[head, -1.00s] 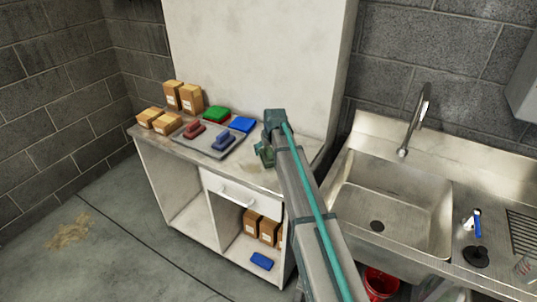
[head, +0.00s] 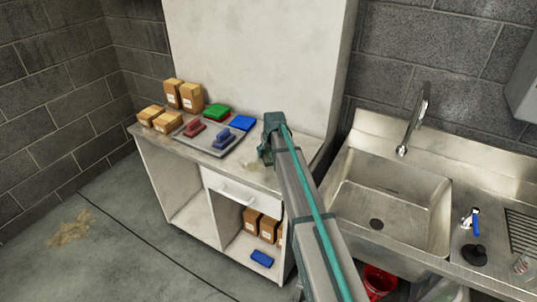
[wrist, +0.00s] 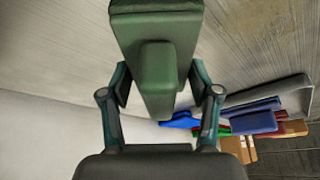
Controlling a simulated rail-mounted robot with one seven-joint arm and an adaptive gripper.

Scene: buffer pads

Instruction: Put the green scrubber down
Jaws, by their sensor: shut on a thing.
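My gripper (head: 266,154) is over the right part of the counter top (head: 258,180) in the head view, partly hidden by my own arm. In the wrist view my gripper (wrist: 161,82) is shut on the green scrubber (wrist: 155,60), a dark green block with a raised grip between the two fingers. In the head view the scrubber is mostly hidden behind the gripper. I cannot tell whether its underside touches the counter.
A grey tray (head: 207,154) holds a red scrubber (head: 190,130) and a blue scrubber (head: 223,137). Green (head: 216,112) and blue (head: 242,123) pads lie behind it. Cardboard boxes (head: 190,97) stand at the left. A sink (head: 385,200) is to the right.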

